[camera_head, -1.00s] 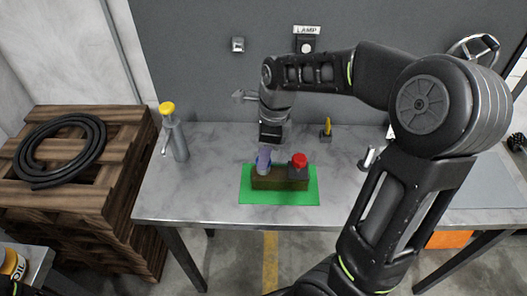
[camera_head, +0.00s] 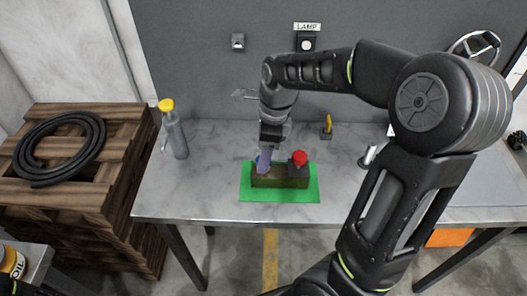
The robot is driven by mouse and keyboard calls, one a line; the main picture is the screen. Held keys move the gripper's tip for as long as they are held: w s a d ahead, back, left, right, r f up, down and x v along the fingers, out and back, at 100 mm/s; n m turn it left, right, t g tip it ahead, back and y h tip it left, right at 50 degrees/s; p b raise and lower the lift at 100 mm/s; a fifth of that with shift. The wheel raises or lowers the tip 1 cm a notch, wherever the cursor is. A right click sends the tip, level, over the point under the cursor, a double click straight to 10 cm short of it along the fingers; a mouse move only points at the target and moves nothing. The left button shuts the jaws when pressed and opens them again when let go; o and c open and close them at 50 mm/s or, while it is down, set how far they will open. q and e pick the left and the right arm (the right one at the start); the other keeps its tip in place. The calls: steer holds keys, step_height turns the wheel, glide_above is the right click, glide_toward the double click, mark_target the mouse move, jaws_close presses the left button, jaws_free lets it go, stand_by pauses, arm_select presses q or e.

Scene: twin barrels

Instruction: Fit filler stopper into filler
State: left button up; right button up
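A brown block (camera_head: 281,182) with a red cap (camera_head: 299,158) on a dark seat at its right end sits on a green mat (camera_head: 307,196). A small purple-blue piece (camera_head: 264,160) stands at the block's left end, leaning slightly, just under my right gripper (camera_head: 270,144). It may be the filler stopper; whether it is inside the filler opening I cannot tell. The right gripper points down over that end. Its fingertips are too small and dark to show whether they grip the piece. My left gripper is not in view.
A grey bottle with a yellow cap (camera_head: 174,132) stands on the table's left (camera_head: 205,140). A small yellow-topped item (camera_head: 327,128) stands behind the block. A lamp button (camera_head: 306,45) is on the back panel. A pallet stack (camera_head: 120,190) with a coiled hose (camera_head: 60,150) is at left.

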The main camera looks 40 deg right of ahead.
step_height(320, 180, up, 8)
steer(key=shift+s+d+f, duration=0.2)
steer(key=shift+s+d, duration=0.1)
steer(key=shift+d, duration=0.15)
stand_by(0.8)
